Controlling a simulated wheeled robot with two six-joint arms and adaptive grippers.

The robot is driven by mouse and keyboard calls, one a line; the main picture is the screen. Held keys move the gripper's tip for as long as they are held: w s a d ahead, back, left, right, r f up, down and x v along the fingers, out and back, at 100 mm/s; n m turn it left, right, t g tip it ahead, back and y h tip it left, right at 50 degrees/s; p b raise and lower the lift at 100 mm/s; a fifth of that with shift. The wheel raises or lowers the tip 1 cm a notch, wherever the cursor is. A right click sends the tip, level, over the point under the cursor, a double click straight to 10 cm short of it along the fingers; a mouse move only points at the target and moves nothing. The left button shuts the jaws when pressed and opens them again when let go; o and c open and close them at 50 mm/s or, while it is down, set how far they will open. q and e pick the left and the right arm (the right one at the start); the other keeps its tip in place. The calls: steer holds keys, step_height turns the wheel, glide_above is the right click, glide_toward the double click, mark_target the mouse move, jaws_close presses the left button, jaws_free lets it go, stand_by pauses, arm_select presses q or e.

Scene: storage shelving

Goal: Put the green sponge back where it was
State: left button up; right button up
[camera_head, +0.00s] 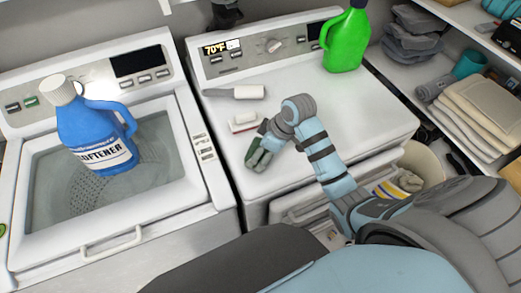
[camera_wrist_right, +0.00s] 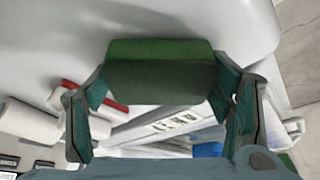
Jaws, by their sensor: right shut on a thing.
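The green sponge (camera_wrist_right: 160,70) shows in the right wrist view, a block with a lighter green face and a darker side. My right gripper (camera_wrist_right: 162,84) is shut on it, with one finger at each end. In the head view my right gripper (camera_head: 262,152) points down over the front left part of the right machine's white top (camera_head: 310,120). A dark green bit of the sponge (camera_head: 252,149) shows there beside the fingers. I cannot tell whether the sponge touches the top. My left gripper is not in view.
A red-and-white brush (camera_head: 244,122) and a white roller (camera_head: 248,92) lie just behind the gripper. A green jug (camera_head: 345,42) stands at the back right. A blue softener bottle (camera_head: 92,130) stands on the left washer. Shelves with folded towels (camera_head: 480,110) are at right.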

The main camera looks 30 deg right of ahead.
steer(key=shift+f, duration=0.15)
steer(key=o, duration=1.2)
steer(key=v, duration=1.2)
steer(key=shift+r, duration=0.2)
